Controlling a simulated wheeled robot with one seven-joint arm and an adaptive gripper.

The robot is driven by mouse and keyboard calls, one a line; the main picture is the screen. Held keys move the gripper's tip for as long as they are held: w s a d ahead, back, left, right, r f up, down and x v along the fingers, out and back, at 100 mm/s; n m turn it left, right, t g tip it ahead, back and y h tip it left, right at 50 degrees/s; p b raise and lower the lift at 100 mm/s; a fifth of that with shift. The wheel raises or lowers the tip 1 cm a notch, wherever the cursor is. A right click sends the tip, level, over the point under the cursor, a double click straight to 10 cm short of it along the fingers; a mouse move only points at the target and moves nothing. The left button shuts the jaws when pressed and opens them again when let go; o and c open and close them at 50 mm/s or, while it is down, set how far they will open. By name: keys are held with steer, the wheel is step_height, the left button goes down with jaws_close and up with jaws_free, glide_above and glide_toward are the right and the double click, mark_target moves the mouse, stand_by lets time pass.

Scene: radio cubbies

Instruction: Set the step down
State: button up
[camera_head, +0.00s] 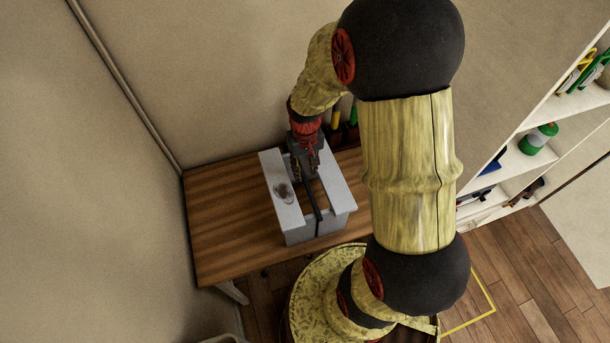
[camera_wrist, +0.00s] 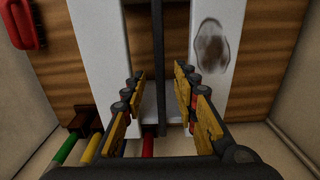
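The step (camera_head: 285,207) is a pale grey-white piece with two top boards and a dark bar (camera_head: 314,200) running between them. It stands on the wooden table, and one board has a dark smudge. In the wrist view the step (camera_wrist: 208,85) shows on both sides of the dark bar (camera_wrist: 158,60). My gripper (camera_head: 304,176) points down over the step's middle. In the wrist view my gripper (camera_wrist: 158,90) is open, with its fingers apart on either side of the bar. I cannot tell how far the fingertips are above or beside it.
The wooden table (camera_head: 225,225) has free room left of the step. Colored handles (camera_head: 353,117) stand at its back, by the wall. A red object (camera_wrist: 22,22) lies on the table. White shelves (camera_head: 515,160) stand at right. A yellow outline (camera_head: 480,312) marks the floor.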

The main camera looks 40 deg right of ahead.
steer(key=s+a+r+n+t, duration=0.1)
steer(key=a+r, duration=0.2)
steer(key=r, duration=0.6)
steer(key=s+a+r+t, duration=0.1)
steer(key=a+r, duration=0.1)
steer(key=r, duration=0.6)
steer(key=s+a+r+n+t, duration=0.1)
steer(key=s+a+r, duration=0.2)
steer(key=s+r, duration=0.2)
steer(key=s+a+r+n+t, duration=0.1)
steer(key=s+a+r+t, duration=0.1)
steer(key=s+a+r, duration=0.2)
step_height(320, 180, up, 2)
steer(key=shift+s+r+t+p, duration=0.25)
steer(key=shift+s+t+p, duration=0.05)
steer(key=shift+s, duration=0.25)
step_height(320, 180, down, 9)
steer(key=b, duration=0.9)
steer(key=shift+r, duration=0.1)
